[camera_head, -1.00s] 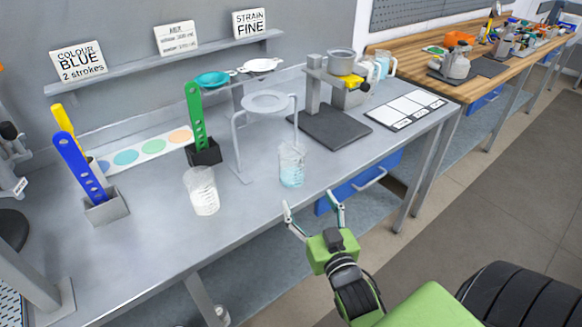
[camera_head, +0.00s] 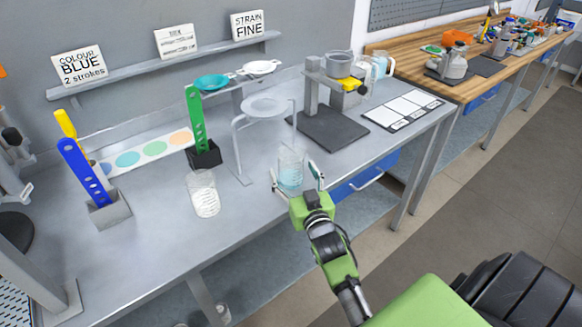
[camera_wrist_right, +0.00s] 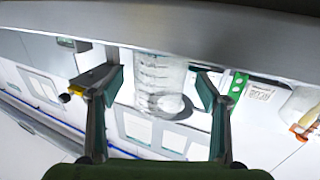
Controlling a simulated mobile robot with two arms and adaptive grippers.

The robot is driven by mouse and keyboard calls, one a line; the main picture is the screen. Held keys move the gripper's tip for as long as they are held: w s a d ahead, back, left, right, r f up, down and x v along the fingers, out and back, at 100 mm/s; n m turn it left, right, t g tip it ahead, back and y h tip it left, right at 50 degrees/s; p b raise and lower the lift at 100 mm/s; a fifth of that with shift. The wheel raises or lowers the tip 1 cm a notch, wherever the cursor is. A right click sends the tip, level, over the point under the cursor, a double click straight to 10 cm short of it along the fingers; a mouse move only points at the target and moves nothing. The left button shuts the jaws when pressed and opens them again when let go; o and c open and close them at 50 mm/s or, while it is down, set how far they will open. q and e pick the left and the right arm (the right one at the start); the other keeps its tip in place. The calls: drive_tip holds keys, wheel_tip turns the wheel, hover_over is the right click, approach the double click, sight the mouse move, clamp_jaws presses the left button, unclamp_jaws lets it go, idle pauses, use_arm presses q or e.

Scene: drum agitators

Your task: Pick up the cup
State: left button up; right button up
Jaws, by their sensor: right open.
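A clear beaker-like cup (camera_head: 290,170) with pale blue contents stands upright on the grey bench near its front edge. My right gripper (camera_head: 297,182) is open, with its fingers reaching to either side of this cup's lower part. In the right wrist view the clear cup (camera_wrist_right: 160,72) shows upside down between the two open fingers (camera_wrist_right: 157,90), with gaps on both sides. A second clear cup (camera_head: 203,193) with whitish contents stands farther left on the bench. My left gripper is not in view.
A green paddle (camera_head: 196,118) and a blue paddle (camera_head: 84,172) stand in holders to the left. A dark plate (camera_head: 330,127) lies behind to the right.

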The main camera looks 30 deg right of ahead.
sight(295, 166)
drive_tip(key=shift+x, duration=1.2)
drive_tip(key=c, duration=1.3)
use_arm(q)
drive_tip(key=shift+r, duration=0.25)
use_arm(e)
drive_tip(key=shift+r, duration=0.1)
drive_tip(key=shift+s+r, duration=0.15)
drive_tip(key=shift+r, duration=1.4)
use_arm(q)
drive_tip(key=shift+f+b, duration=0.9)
drive_tip(key=shift+b, duration=0.05)
use_arm(e)
drive_tip(key=shift+s+a+r, duration=0.95)
drive_tip(key=shift+s+r, duration=0.65)
drive_tip(key=shift+s, duration=0.5)
drive_tip(key=shift+s+a+r, duration=0.95)
drive_tip(key=shift+s+r, duration=0.6)
drive_tip(key=shift+s, duration=0.5)
drive_tip(key=shift+s+a+r, duration=1)
drive_tip(key=shift+s+r, duration=0.6)
drive_tip(key=shift+s, duration=0.5)
